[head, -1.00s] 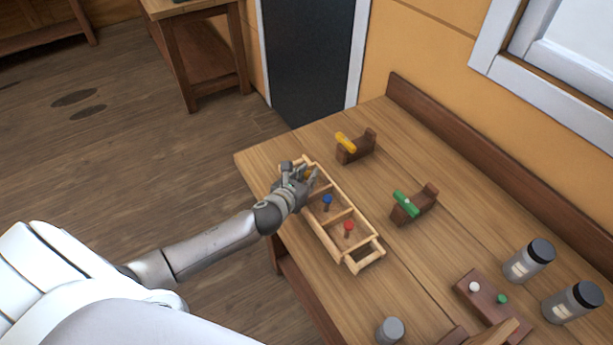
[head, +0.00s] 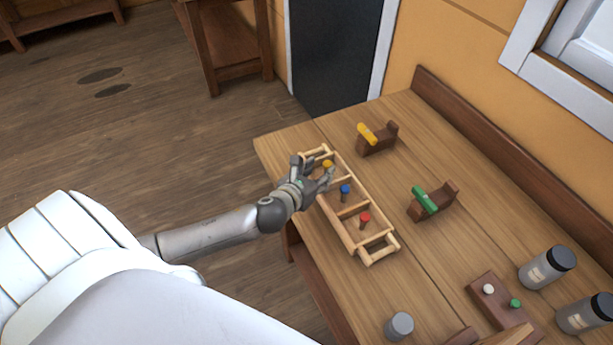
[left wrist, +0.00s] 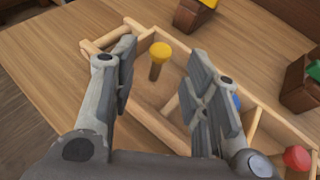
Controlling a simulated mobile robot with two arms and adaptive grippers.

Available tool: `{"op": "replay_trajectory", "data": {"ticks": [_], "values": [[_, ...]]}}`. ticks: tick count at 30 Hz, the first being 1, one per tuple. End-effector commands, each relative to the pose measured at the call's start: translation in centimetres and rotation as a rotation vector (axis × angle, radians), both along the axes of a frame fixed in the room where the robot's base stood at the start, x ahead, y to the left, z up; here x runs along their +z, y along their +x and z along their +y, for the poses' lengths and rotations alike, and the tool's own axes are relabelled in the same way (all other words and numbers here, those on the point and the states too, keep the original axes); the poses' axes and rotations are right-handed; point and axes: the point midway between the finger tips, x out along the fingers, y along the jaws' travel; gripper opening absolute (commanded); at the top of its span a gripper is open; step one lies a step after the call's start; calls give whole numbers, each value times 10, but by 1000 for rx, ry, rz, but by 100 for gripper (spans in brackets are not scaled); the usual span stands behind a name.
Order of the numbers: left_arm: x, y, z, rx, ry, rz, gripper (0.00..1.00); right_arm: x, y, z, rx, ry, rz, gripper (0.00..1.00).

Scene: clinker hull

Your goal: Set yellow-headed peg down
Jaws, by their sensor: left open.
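The yellow-headed peg (left wrist: 159,57) stands upright in the end compartment of the wooden tray (head: 346,223). Its yellow head also shows in the head view (head: 327,163). My left gripper (left wrist: 168,75) is open, its two fingers on either side of the peg with gaps between, and the peg is free of both. In the head view the left gripper (head: 318,172) is at the tray's far end. A blue-headed peg (head: 345,190) stands in the middle compartment and a red-headed peg (head: 365,220) in the near one. My right gripper is not in view.
Wooden holders with a yellow piece (head: 367,134) and a green piece (head: 425,200) stand right of the tray. Jars (head: 547,267), a grey cylinder (head: 399,326) and a block with white and green pegs (head: 497,303) are nearer. Table between is clear.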

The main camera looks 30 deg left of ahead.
Motion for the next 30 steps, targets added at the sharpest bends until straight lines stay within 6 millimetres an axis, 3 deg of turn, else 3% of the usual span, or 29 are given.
{"op": "replay_trajectory", "data": {"ticks": [6,12,30], "values": [[14,-38,-3,-2,0,2,43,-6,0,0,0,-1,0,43],[24,-59,-3,0,1,1,43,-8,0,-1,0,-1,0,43],[28,-65,-4,0,-1,0,43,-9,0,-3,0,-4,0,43]]}}
